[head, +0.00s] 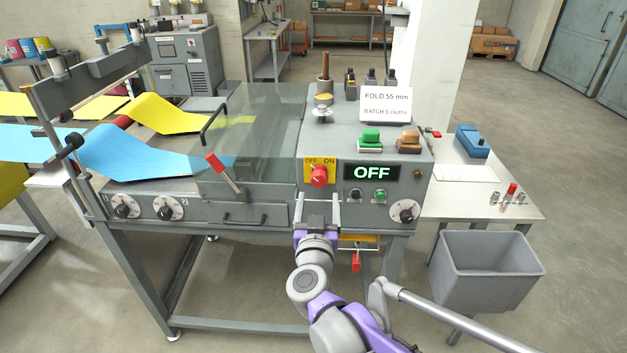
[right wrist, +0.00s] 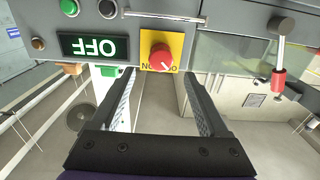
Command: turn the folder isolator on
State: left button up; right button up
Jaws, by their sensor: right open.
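The folder isolator is a red rotary knob (head: 319,176) on a yellow plate (head: 307,164) marked OFF and ON, on the machine's front panel. It also shows in the right wrist view as a red knob (right wrist: 160,57), upside down. The display (head: 371,172) beside it reads OFF. My right gripper (head: 320,205) is open and empty, just below and in front of the knob. In the right wrist view its two fingers (right wrist: 160,95) point toward the panel, with the knob beyond and between their tips. My left gripper is not in view.
A lever with a red handle (head: 222,170) stands left of the knob. Small push buttons (head: 380,194) and a dial (head: 404,211) sit to the right. A red-tipped part (head: 356,262) hangs below the panel. A grey bin (head: 487,270) stands at the right.

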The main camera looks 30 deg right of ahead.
aim_at(319, 182)
jog(key=x, duration=0.8)
jog(key=shift+w+d, duration=0.1)
jog(key=shift+w, duration=0.2)
grip_shut()
